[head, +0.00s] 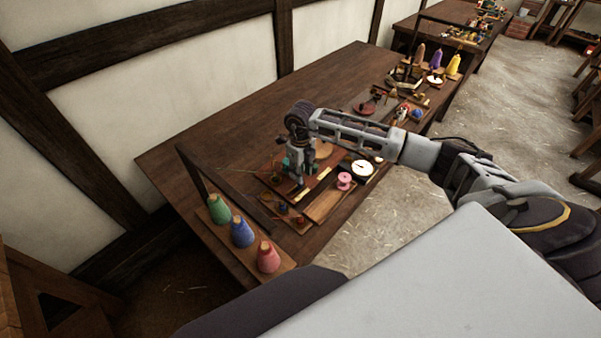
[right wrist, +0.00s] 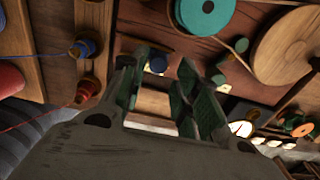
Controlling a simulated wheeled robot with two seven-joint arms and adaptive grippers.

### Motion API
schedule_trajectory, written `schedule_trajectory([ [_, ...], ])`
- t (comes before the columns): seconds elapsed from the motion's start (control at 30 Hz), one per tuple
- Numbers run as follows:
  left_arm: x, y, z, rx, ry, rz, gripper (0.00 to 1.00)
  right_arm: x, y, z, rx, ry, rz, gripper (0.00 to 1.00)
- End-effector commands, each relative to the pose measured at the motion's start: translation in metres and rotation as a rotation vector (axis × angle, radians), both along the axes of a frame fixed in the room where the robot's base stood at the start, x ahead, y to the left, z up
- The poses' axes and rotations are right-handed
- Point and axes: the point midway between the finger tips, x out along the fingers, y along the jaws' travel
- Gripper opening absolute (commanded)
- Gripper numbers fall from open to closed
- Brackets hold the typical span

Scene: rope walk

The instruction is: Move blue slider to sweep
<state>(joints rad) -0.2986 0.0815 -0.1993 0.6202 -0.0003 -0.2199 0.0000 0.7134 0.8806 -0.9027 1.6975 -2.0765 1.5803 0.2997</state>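My right gripper (head: 296,178) points down over the wooden board of small fittings on the table. In the right wrist view its two green-padded fingers (right wrist: 155,88) stand apart, with a gap between them. A small dark blue piece (right wrist: 157,65) with a pale end shows beyond that gap, on a wooden strip. It may be the blue slider; nothing seems gripped. In the head view the gripper hides this spot. I cannot read any mark saying sweep. My left gripper is in neither view.
Green, blue (head: 242,232) and red cones stand on a board at the near table end, beside a dark upright frame (head: 222,185). A pink spool (head: 344,181) and a white dial (head: 362,168) lie right of the gripper. The table's back left is bare.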

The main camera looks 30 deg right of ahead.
Motion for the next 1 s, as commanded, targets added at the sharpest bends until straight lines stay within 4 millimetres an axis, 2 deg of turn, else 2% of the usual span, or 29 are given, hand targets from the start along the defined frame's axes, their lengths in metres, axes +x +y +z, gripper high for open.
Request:
schedule_trajectory([
  [0.43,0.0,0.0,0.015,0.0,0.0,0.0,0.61,0.0,0.001,0.028,0.002,-0.002,0.0,0.31],
  [1.0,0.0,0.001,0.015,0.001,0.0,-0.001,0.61,0.0,0.0,0.028,0.001,-0.001,0.0,0.31],
])
